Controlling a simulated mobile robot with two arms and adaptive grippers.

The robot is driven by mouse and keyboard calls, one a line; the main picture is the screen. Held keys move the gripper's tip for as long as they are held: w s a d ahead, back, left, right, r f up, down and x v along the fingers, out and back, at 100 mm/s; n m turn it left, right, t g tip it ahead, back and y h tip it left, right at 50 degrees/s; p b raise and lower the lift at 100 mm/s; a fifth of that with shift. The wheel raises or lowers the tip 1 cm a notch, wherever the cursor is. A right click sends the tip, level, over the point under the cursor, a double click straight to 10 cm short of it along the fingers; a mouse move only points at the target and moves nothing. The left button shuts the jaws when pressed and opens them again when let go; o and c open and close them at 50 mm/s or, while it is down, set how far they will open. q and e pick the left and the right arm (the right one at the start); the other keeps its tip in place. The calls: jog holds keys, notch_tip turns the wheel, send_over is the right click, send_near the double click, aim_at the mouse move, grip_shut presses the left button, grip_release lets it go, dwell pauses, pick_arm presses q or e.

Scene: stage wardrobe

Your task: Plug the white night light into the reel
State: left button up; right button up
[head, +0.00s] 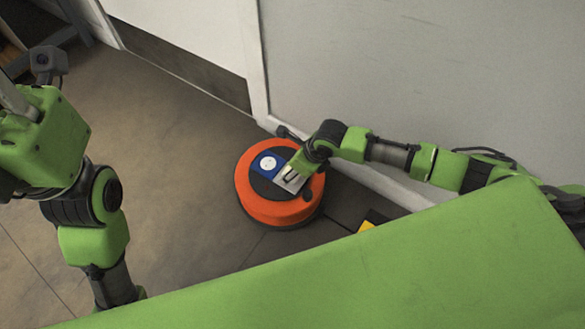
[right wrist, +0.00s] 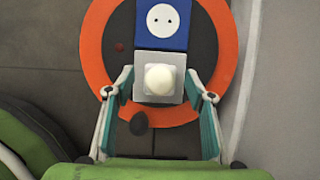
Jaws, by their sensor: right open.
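The reel is a round orange drum (head: 262,205) on the floor with a dark top. It also fills the upper middle of the right wrist view (right wrist: 93,50). On its top is a blue socket block with a white two-hole face (right wrist: 166,20). The white night light (right wrist: 159,79), a rounded dome on a pale square base, shows just below that block. I cannot tell whether it is plugged in or only above the reel. My right gripper (right wrist: 159,95) is open, with one finger on each side of the night light. My left gripper is outside the head view.
A grey wall (head: 400,80) with a pale skirting runs close behind the reel. A white door-like panel (head: 190,30) is at the upper left. A dark and yellow item (head: 368,225) lies on the floor right of the reel. The floor left of the reel is clear.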

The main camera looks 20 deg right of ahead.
jog(key=shift+d+r, duration=0.1)
jog(key=shift+r, duration=0.1)
jog(key=v, duration=1.1)
jog(key=shift+r, duration=0.3)
jog(key=shift+s, duration=0.15)
